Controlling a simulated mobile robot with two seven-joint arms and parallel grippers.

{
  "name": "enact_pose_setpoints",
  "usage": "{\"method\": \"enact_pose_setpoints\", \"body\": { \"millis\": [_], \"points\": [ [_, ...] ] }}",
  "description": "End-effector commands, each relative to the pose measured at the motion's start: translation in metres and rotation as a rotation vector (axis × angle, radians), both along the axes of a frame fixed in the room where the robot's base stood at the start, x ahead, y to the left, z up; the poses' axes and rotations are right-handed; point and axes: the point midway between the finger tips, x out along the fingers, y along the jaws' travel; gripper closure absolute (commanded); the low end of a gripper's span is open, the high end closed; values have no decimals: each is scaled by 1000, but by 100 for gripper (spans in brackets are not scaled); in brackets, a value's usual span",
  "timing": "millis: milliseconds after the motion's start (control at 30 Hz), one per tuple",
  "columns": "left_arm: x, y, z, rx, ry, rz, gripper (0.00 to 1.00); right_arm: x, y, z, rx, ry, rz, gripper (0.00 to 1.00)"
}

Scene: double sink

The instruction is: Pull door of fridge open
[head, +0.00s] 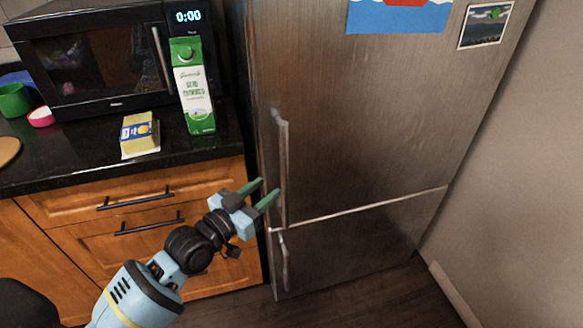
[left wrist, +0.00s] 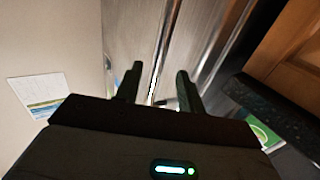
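The fridge (head: 360,110) is a tall brushed-steel unit with an upper door and a lower door, both shut. The upper door's vertical handle (head: 283,170) is on its left side. My left gripper (head: 268,187) is open just left of the lower part of that handle, fingers pointing toward it. In the left wrist view, my gripper's two dark fingers (left wrist: 157,85) are apart, and the handle (left wrist: 165,45) runs upward in line with the gap between them. I cannot tell whether the fingers touch it. My right gripper is not in view.
Left of the fridge, a black counter (head: 95,150) over wooden drawers (head: 150,205) holds a microwave (head: 90,60), a green-and-white carton (head: 193,90) and a yellow pack (head: 139,134). A lower handle (head: 283,262) is below. A wall (head: 530,160) stands to the right.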

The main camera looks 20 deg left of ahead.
Motion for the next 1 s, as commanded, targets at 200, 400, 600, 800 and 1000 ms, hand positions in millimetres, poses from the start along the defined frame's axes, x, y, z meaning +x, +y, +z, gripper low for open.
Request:
{"method": "enact_pose_setpoints", "body": {
  "millis": [200,400,600,800,1000],
  "points": [
    [5,-2,1,0,-1,0,61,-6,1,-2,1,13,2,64],
    [30,-12,1,-2,0,1,61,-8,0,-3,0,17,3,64],
    [56,-23,0,-2,1,1,61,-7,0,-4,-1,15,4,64],
    [70,-29,0,0,0,0,61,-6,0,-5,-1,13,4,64],
    [72,-30,0,1,2,0,61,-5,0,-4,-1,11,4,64]
  ]
}}
